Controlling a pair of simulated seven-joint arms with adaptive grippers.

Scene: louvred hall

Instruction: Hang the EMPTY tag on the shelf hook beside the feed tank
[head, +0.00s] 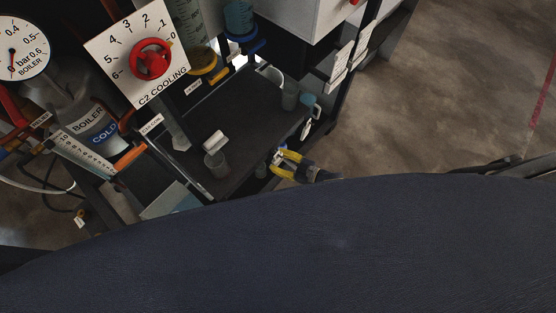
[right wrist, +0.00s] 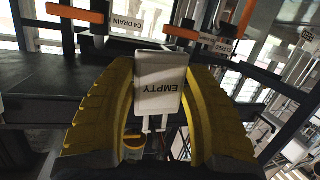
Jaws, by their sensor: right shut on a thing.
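My right gripper (head: 281,161), with yellow fingers, is at the near edge of the dark bench in the head view. In the right wrist view the gripper (right wrist: 160,78) is shut on the white EMPTY tag (right wrist: 158,92). The tag's lettering is upside down there, and thin pale strips extend below it. In the head view the tag is too small to make out clearly. I cannot tell which vessel is the feed tank or where its shelf hook is. My left gripper is not in view.
A dark bench (head: 246,107) carries small cups. A gauge panel with a red C2 COOLING handwheel (head: 151,60) and a BOILER COLD vessel (head: 93,124) stand left. White tags (head: 339,70) hang at the shelf's right. Orange handles (right wrist: 75,13) show ahead. Floor at right is open.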

